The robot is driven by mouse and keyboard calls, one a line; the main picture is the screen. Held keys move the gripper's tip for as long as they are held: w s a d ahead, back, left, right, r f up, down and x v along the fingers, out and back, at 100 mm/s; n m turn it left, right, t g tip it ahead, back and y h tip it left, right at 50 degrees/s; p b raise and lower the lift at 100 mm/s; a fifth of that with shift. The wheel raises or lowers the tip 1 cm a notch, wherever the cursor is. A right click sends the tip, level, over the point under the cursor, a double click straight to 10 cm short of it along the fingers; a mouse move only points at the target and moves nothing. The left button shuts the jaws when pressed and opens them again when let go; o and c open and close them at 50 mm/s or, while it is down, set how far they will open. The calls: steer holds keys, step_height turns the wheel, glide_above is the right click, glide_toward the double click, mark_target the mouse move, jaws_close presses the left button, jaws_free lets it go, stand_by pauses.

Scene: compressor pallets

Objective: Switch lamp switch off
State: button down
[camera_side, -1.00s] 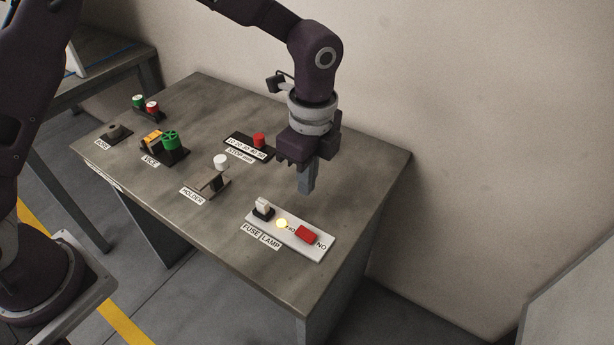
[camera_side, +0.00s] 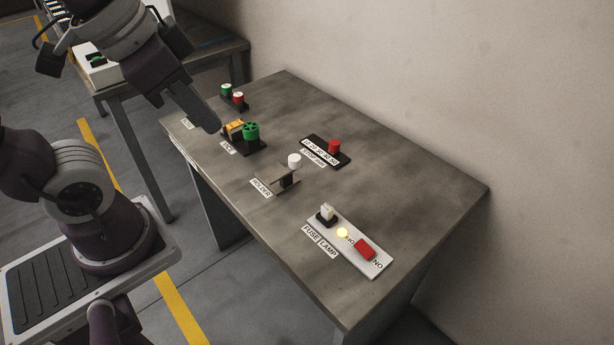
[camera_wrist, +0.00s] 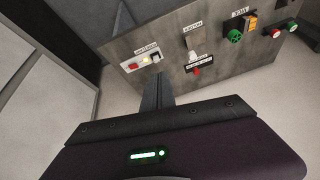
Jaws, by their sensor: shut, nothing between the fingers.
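The lamp switch (camera_side: 365,250) is a red rocker on a white panel (camera_side: 376,269) near the table's front right corner. The panel is labelled FUSE and LAMP. Beside the switch a round lamp (camera_side: 342,233) glows yellow. The switch (camera_wrist: 134,66) also shows in the wrist view, with the lit lamp (camera_wrist: 145,60) close to it. My gripper (camera_side: 209,124) is shut and empty. In the side view it is in front of the table's far left part, well away from the panel. Its fingers (camera_wrist: 158,82) point toward the table in the wrist view.
A white fuse (camera_side: 327,213) stands on the same panel. A holder with a white knob (camera_side: 294,160), a red knob on a black strip (camera_side: 334,146), a green vice wheel (camera_side: 251,131) and green and red buttons (camera_side: 238,98) stand farther left. The table's right part is clear.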

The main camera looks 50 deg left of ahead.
steer(key=shift+s+a+f+n, duration=0.15)
steer(key=shift+s+n, duration=0.2)
steer(key=shift+s, duration=0.15)
steer(key=shift+s+a+f+n, duration=0.1)
steer(key=shift+s+f+n, duration=0.05)
steer(key=shift+s+n, duration=0.3)
steer(key=c, duration=1.9)
jaws_free()
steer(key=shift+s+f+t, duration=0.15)
steer(key=shift+s+t, duration=0.15)
steer(key=o, duration=0.7)
steer(key=w+m, duration=0.1)
steer(key=w, duration=0.1)
steer(key=w+m+g+y, duration=0.1)
steer(key=w, duration=0.1)
steer(key=shift+w+f+m, duration=0.15)
steer(key=shift+m, duration=0.15)
steer(key=m+g, duration=0.4)
steer(key=m, duration=1)
glide_above(369, 252)
steer(key=a, duration=0.1)
step_height(369, 252, down, 22)
steer(key=shift+m+g+h, duration=0.3)
steer(key=shift+m+h, duration=0.2)
steer(key=f, duration=0.5)
steer(key=d+f, duration=0.1)
steer(key=f, duration=0.2)
steer(key=shift+f, duration=0.6)
